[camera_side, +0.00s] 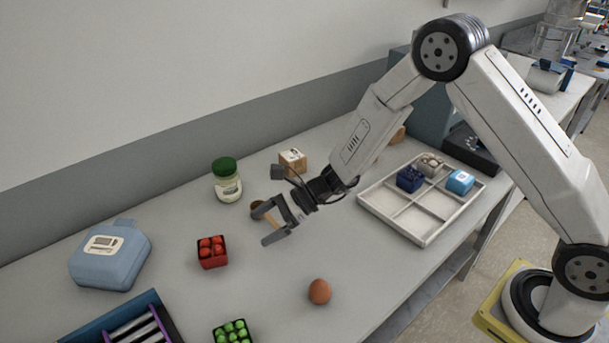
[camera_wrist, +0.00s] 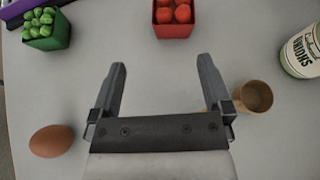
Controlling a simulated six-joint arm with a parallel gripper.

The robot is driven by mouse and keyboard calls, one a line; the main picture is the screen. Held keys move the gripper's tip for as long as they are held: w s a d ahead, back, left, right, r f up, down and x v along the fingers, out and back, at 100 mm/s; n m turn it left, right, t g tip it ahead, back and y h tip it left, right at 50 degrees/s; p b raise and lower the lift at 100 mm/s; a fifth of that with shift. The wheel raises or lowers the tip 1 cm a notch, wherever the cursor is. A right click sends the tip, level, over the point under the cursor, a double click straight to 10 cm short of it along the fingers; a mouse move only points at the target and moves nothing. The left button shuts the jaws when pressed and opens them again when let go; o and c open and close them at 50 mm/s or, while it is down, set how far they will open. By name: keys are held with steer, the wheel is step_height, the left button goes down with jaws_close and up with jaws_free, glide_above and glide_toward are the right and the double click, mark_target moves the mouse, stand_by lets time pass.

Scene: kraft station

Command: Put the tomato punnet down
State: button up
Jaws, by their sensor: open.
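The tomato punnet (camera_side: 212,252) is a small red box with several red tomatoes, standing upright on the grey table left of my gripper (camera_side: 268,224). In the wrist view the tomato punnet (camera_wrist: 173,20) is at the top, beyond the fingertips and apart from them. My gripper (camera_wrist: 162,78) is open, with nothing between its fingers. It hangs above the table, to the right of the punnet in the side view.
A small brown cup (camera_wrist: 254,96) is beside my right finger in the wrist view. An egg (camera_side: 319,291), green punnet (camera_side: 233,332), jar (camera_side: 227,182), small carton (camera_side: 293,161), blue case (camera_side: 110,256) and divided tray (camera_side: 424,207) stand around. Bare table lies between them.

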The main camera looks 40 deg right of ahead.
steer(key=s+d+r+n+h, duration=0.3)
steer(key=s+d+n+h, duration=0.3)
steer(key=s+d+n, duration=0.3)
steer(key=s+d+r+n+g+h, duration=0.1)
steer(key=s+d+r+n+h, duration=0.2)
steer(key=s+d+n+h, duration=0.3)
steer(key=shift+s+d+r+n+g, duration=0.35)
steer(key=shift+s+d+n, duration=1.55)
steer(key=shift+n, duration=1.2)
steer(key=shift+a, duration=0.1)
